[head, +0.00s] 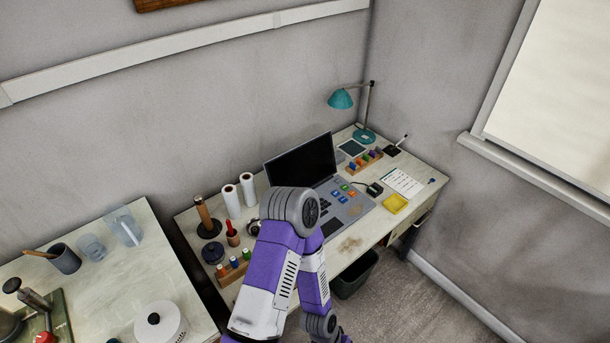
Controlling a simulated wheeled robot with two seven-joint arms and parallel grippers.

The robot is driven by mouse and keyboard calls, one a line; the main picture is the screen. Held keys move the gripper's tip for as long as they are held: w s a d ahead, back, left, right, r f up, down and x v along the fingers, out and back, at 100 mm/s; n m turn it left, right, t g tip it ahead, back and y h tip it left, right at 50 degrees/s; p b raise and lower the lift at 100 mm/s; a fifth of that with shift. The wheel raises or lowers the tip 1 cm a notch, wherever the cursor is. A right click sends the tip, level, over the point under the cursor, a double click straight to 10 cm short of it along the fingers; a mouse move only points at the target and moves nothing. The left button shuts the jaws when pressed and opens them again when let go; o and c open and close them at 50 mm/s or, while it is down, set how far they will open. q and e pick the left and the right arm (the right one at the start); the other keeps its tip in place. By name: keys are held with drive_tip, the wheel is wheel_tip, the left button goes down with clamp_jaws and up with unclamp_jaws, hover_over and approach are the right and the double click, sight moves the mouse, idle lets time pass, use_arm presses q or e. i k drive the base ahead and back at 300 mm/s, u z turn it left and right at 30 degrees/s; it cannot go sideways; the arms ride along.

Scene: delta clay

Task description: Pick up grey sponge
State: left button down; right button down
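I cannot make out a grey sponge in the head view. A yellow item (395,203), perhaps a small tray, lies at the right front of the desk (400,222). A brown smudge or spill (350,245) marks the desk's front part. One of my purple arms rises from the bottom, bends above the desk and goes back down, hiding part of the desk. Neither of my grippers shows in this view.
An open laptop (340,205) stands mid-desk, with paper rolls (232,201) to its left and a teal lamp (341,99) behind. A dark bin (356,276) stands below the front edge. A second counter (80,292) at left holds a white lidded pot (160,325).

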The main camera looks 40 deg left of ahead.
sight(339, 158)
drive_tip(key=z, duration=1)
drive_tip(key=i, duration=1.05)
drive_tip(key=u, duration=2.35)
